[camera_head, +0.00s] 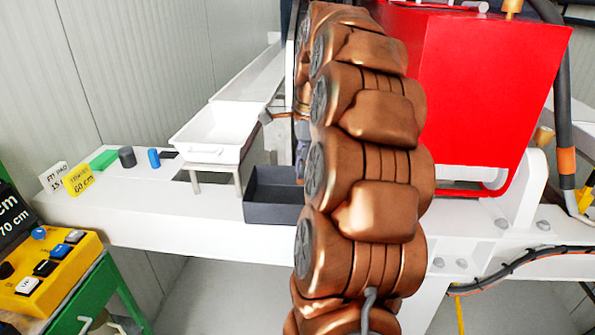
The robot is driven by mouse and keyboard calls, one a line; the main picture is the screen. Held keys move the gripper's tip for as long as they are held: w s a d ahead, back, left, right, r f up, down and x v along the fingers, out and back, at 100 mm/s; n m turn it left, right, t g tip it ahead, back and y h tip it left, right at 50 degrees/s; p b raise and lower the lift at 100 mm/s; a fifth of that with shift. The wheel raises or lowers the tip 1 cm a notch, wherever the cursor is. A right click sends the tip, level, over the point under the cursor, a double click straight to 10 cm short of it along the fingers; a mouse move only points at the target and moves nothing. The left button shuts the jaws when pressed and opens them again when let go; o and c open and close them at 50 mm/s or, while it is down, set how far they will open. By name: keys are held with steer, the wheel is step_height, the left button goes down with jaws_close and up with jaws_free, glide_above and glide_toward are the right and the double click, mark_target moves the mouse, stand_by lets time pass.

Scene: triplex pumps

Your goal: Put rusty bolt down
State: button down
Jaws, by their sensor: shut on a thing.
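My copper-coloured arm rises through the middle of the view and hides most of what is behind it. Only a small grey part of my gripper (302,136) shows at the arm's left edge, above the dark grey open bin (270,211). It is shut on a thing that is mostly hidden. A thin rust-brown piece (274,115) juts out to the left there, beside the white tray's right end; I cannot tell for sure whether it is the rusty bolt. The fingertips are hidden.
A white tray (183,142) stands on a small stand on the white beam (150,222). Green, dark and blue small items and labels lie to its left. A red housing (480,90) fills the right. A yellow control box (47,268) is at lower left.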

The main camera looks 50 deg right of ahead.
mark_target(298, 181)
steer(key=shift+w+f, duration=0.15)
steer(key=shift+w, duration=0.5)
steer(key=shift+f+p, duration=0.85)
steer(key=shift+f, duration=0.85)
steer(key=shift+f+b, duration=0.35)
steer(key=shift+f, duration=0.25)
steer(key=c, duration=1.1)
jaws_free()
